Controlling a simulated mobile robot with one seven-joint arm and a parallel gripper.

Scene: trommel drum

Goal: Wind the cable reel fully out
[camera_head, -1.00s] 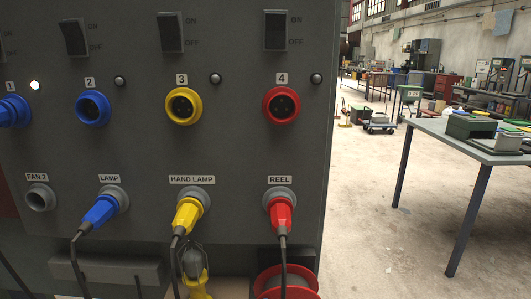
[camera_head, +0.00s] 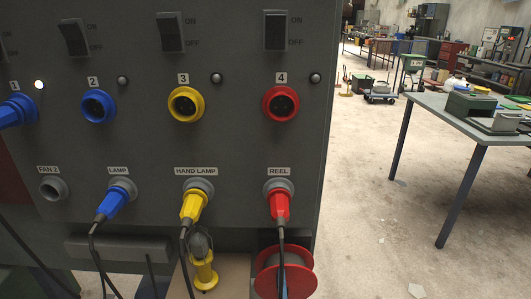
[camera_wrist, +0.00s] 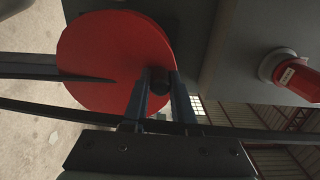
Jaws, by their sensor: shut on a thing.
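The cable reel (camera_head: 268,284) stands low under the grey panel in the head view, its red flange partly cut off by the bottom edge. In the wrist view its red disc (camera_wrist: 108,50) fills the upper left. My gripper (camera_wrist: 158,88) is at the disc's lower right edge, its two fingers closed about a small dark knob (camera_wrist: 160,74) there. The fingers partly hide the knob. A dark cable (camera_wrist: 50,106) runs across below the disc. The red plug (camera_head: 279,206) sits in the REEL socket. How much cable is wound on the drum cannot be seen.
The grey panel (camera_head: 140,145) holds switches and sockets; a blue plug (camera_head: 111,205) and a yellow plug (camera_head: 193,206) are in LAMP and HAND LAMP. A yellow hand lamp (camera_head: 204,272) is left of the reel. A table (camera_head: 420,108) stands right, with open floor (camera_head: 365,210) between.

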